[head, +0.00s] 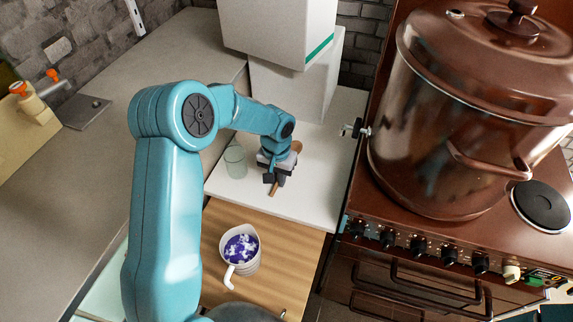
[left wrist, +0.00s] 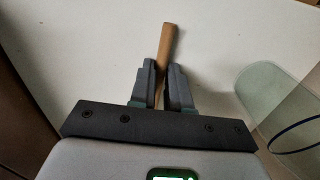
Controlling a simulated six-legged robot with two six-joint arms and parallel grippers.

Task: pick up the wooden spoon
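The wooden spoon (head: 297,147) is at the white worktop, partly hidden by my left gripper (head: 272,178) in the head view. Its brown handle (left wrist: 168,42) runs between the two grey fingers in the left wrist view. My left gripper (left wrist: 161,82) has a finger against each side of the handle, with no clear gap, and looks shut on it. The spoon appears close to the white surface; I cannot tell whether it touches. My right gripper is not in view.
A clear glass (head: 235,161) stands just left of the gripper. A white mug (head: 229,263) with purple contents is on the wooden board (head: 213,228). White boxes (head: 292,88) stand behind. A large copper pot (head: 430,160) sits on the brown stove (head: 400,222) at right.

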